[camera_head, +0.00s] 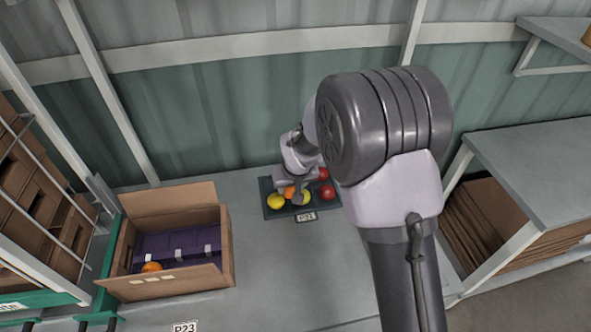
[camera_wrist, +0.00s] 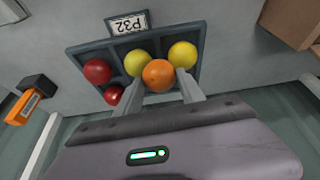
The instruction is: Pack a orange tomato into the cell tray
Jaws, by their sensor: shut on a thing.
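My gripper (camera_wrist: 160,88) is shut on an orange tomato (camera_wrist: 158,75), one finger on each side, over the dark tray (camera_wrist: 85,48). In the head view the gripper (camera_head: 297,196) is low over that tray (camera_head: 272,211), and the held tomato (camera_head: 289,192) shows partly. I cannot tell if the tomato is clear of the tray. A purple cell tray (camera_head: 172,241) lies inside an open cardboard box (camera_head: 228,245) to the left. One orange tomato (camera_head: 151,267) sits in its front left part; the front cells are partly hidden by the box wall.
Two yellow tomatoes (camera_wrist: 137,62) (camera_wrist: 182,54) and two red ones (camera_wrist: 97,71) (camera_wrist: 114,94) lie in the dark tray around my gripper. The bench between tray and box is clear. The box flaps (camera_head: 167,198) stand outward. A wall rises behind the bench.

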